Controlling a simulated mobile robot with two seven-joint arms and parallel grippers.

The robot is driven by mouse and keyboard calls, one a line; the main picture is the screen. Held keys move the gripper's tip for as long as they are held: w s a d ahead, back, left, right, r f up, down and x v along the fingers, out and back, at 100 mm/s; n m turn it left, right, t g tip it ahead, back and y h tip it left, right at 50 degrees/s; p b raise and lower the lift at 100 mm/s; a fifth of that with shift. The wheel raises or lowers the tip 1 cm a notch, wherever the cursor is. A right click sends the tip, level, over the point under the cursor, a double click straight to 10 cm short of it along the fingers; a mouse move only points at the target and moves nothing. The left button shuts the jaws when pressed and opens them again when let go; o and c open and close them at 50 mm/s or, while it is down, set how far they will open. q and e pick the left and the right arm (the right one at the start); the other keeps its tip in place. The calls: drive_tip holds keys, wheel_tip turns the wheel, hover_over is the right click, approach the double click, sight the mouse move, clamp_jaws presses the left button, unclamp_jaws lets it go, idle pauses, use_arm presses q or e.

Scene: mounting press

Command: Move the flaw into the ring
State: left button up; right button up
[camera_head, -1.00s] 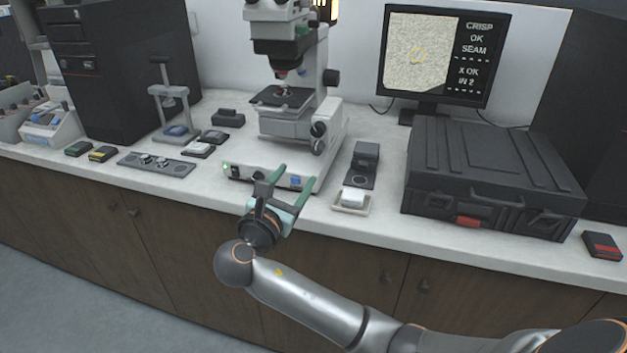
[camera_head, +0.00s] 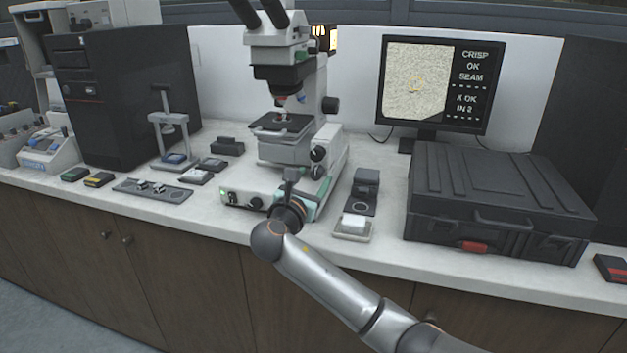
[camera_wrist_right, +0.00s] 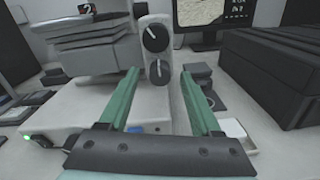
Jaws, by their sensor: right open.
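The microscope (camera_head: 283,150) stands on the counter with a small sample on its stage (camera_head: 283,124). I cannot make out the flaw itself. My right gripper (camera_head: 308,185) is at the lower right front of the microscope, below its side knobs (camera_head: 318,162). In the right wrist view its green fingers (camera_wrist_right: 160,100) are apart with nothing between them, and the two stage knobs (camera_wrist_right: 155,52) are just beyond. My left gripper is not in view.
A black case (camera_head: 495,205) stands on the right of the counter. A small white tray (camera_head: 353,228) and a dark block (camera_head: 364,185) lie right of the gripper. A small press stand (camera_head: 168,135) and a dark tray with parts (camera_head: 152,191) are at left.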

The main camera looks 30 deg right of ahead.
drive_tip(key=shift+w+d, duration=0.3)
drive_tip(key=shift+d, duration=0.05)
drive_tip(key=shift+c, duration=0.2)
clamp_jaws()
